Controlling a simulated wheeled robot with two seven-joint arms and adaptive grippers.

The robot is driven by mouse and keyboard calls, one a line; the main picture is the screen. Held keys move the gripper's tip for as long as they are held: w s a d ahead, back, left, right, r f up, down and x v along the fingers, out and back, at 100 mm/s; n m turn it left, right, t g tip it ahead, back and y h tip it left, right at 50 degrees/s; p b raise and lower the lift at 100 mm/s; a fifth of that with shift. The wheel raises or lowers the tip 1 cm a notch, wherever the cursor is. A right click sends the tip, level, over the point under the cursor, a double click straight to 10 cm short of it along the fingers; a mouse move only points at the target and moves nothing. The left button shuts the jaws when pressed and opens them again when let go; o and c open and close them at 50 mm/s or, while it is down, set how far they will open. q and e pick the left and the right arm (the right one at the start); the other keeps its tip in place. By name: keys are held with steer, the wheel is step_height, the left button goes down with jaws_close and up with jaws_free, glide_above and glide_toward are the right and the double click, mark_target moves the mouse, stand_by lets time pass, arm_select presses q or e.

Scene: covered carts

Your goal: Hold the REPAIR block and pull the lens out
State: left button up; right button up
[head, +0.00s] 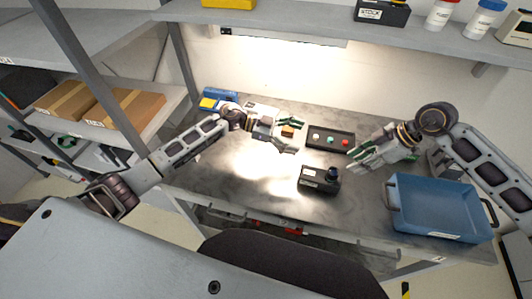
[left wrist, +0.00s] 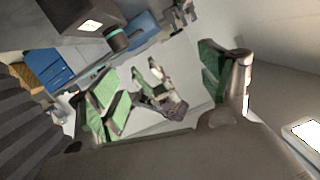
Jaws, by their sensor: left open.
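The dark REPAIR block (head: 313,181) stands on the grey workbench in the head view, with a pale label on its front; the lettering is too small to read. The dark round lens (head: 332,174) sits at its right upper end. My left gripper (head: 298,138) is open, above and behind the block to its upper left, apart from it. In the left wrist view its green fingers (left wrist: 158,88) are spread with nothing held between them. My right gripper (head: 357,158) is to the upper right of the block, fingers apart and empty, not touching the lens.
A dark tray (head: 314,129) with white, green and red round pieces lies behind the block. A blue bin (head: 440,232) stands at the right. A block labelled STOCK (head: 381,13) and bottles (head: 484,22) are on the overhead shelf. Bench left of the block is clear.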

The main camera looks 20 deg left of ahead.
mark_target(311, 177)
arm_select(q)
steer(key=s+a+f, duration=0.1)
steer(key=a, duration=0.1)
steer(key=s+a+f+n+g+y, duration=0.1)
steer(key=s+a+f, duration=0.1)
steer(key=a, duration=0.1)
steer(key=s+a+f+y, duration=0.1)
steer(key=s+a+f, duration=0.1)
steer(key=a, duration=0.1)
steer(key=shift+s+a+f+n+g, duration=0.2)
steer(key=shift+f+n+g, duration=0.05)
steer(key=shift+n+g, duration=0.05)
steer(key=shift+d, duration=0.1)
steer(key=shift+x, duration=6.8)
steer(key=shift+f, duration=0.15)
steer(key=shift+c, duration=0.2)
